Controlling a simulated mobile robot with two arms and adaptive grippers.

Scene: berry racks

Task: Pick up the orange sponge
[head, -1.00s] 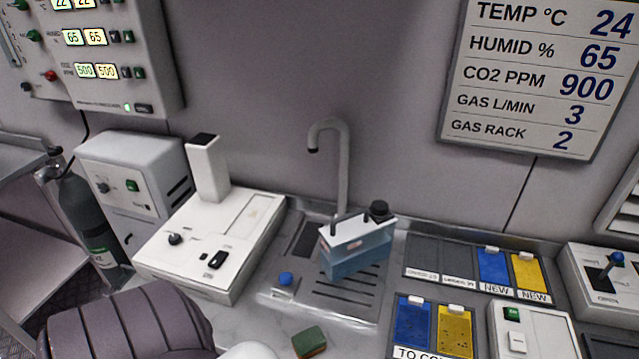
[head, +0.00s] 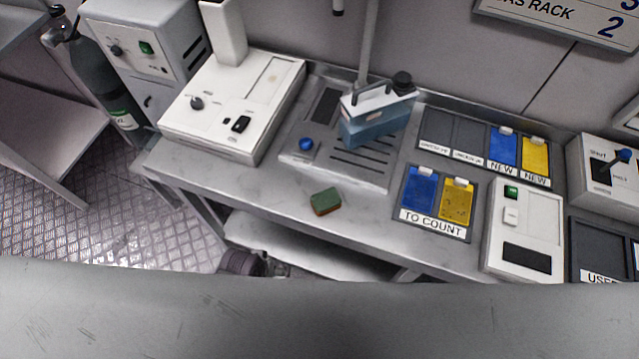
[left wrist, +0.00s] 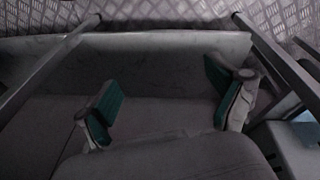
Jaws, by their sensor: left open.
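The sponge (head: 325,201) lies flat on the steel counter (head: 290,192), near its front edge in the head view. Its top is dark green and an orange-brown layer shows along its side. My left gripper (left wrist: 165,96) shows in the left wrist view, with its two green-padded fingers spread wide and nothing between them. It is apart from the sponge, which does not show in that view. I do not see my right gripper in either view.
A blue bottle-like container (head: 378,122) stands on the drain grille behind the sponge. A white device (head: 232,110) stands to the left, and a "TO COUNT" tray (head: 432,221) holds blue and yellow cards to the right. Bare counter surrounds the sponge.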

